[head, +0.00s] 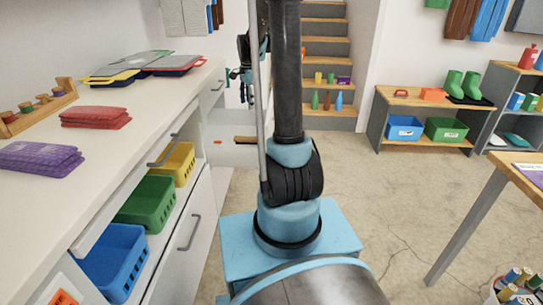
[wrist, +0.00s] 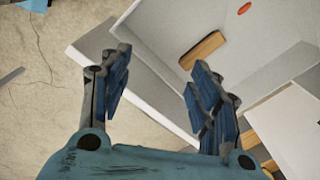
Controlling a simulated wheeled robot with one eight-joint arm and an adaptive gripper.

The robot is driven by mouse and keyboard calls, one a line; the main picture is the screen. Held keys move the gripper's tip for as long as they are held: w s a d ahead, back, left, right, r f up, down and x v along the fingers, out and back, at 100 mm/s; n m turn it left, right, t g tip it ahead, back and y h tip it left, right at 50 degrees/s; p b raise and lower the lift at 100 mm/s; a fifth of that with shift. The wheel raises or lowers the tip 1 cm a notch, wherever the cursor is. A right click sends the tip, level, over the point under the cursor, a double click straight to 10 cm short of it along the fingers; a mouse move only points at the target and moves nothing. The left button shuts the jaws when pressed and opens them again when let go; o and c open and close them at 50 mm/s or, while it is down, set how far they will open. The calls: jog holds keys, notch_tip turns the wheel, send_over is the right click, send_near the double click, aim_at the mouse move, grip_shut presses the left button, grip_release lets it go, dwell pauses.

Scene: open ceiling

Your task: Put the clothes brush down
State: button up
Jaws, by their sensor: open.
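The clothes brush appears to be the brown wooden piece (wrist: 202,50) lying inside a white open drawer (wrist: 262,62) in the wrist view; I see only its wooden side. In the head view a brown piece (head: 245,139) shows at the white drawer, partly cut off by my arm. My gripper (wrist: 158,75) is open, its two blue-padded fingers well apart with nothing between them. In the head view my gripper (head: 247,72) is partly hidden behind my arm.
A small red object (wrist: 244,8) lies in the drawer. The white counter (head: 120,150) at left carries folded cloths, with coloured baskets (head: 148,198) below. A wooden table (head: 525,180) stands at right. The concrete floor between is clear.

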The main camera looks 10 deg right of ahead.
jog(key=s+r+n, duration=0.3)
jog(key=s+n, duration=0.1)
jog(key=s, duration=0.8)
jog(key=s+r+n, duration=0.2)
jog(key=s+n, duration=0.2)
jog(key=s, duration=0.8)
jog(key=s+f+n, duration=0.3)
jog(key=s+f, duration=0.1)
jog(key=s, duration=0.4)
jog(key=s+f+n+t, duration=0.1)
jog(key=s+f+n, duration=0.3)
jog(key=s, duration=0.4)
jog(key=shift+s+f+t, duration=0.15)
jog(key=shift+s+t, duration=0.05)
jog(key=shift+t, duration=0.1)
jog(key=shift+w+f, duration=0.2)
jog(key=shift+w, duration=0.25)
